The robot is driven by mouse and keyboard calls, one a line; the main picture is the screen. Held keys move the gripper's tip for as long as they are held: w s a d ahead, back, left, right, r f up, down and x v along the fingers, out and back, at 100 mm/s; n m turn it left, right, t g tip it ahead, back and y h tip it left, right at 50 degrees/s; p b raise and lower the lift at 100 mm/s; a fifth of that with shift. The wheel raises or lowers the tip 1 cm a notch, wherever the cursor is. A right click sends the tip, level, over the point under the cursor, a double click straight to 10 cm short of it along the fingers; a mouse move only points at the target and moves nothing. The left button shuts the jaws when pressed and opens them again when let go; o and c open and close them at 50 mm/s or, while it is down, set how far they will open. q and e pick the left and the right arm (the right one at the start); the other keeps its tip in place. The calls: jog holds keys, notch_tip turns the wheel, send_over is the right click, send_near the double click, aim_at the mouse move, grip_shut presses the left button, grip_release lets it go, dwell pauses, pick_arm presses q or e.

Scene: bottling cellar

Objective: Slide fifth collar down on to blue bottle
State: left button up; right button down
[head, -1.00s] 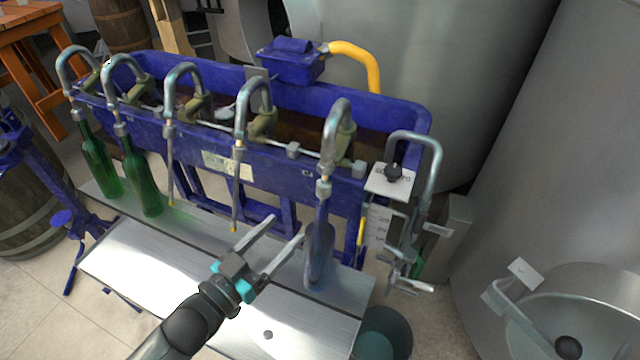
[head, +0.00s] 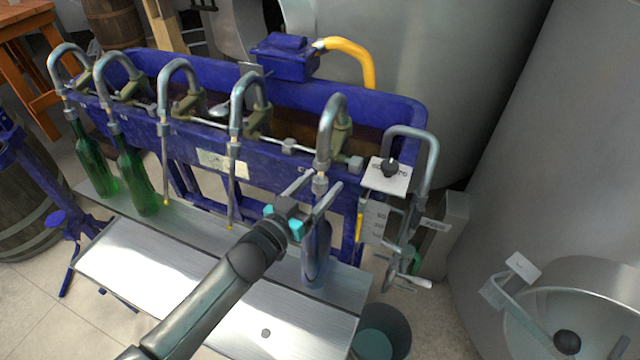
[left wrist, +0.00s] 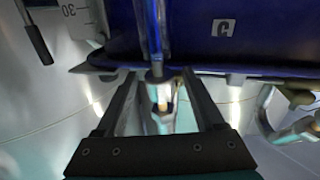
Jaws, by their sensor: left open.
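The blue bottle (head: 315,258) stands upright on the metal bench under the fifth spout (head: 333,118), its neck partly behind my left gripper. The fifth collar (head: 320,181) is a small pale metal sleeve on that spout, just above the bottle. My left gripper (head: 322,183) is open, with its two fingers on either side of the collar. In the left wrist view the collar (left wrist: 158,92) shows between the spread fingers (left wrist: 158,76), with visible gaps to both. My right gripper is in neither current view.
Two green bottles (head: 137,178) stand under the spouts at the left. Two thin filling tubes (head: 231,185) hang between them and the blue bottle. The blue trough (head: 385,103) runs behind. A lever device (head: 405,250) stands close on the right.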

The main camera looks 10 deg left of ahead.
pick_arm(q)
jog(key=shift+w, duration=0.2)
jog(key=c, duration=0.8)
jog(key=shift+o, duration=0.2)
jog(key=shift+s+f+b, duration=0.2)
jog(key=shift+f+b, duration=0.4)
jog(key=shift+f, duration=0.55)
jog(key=o, duration=0.8)
jog(key=shift+r, duration=0.1)
jog(key=shift+c, duration=0.2)
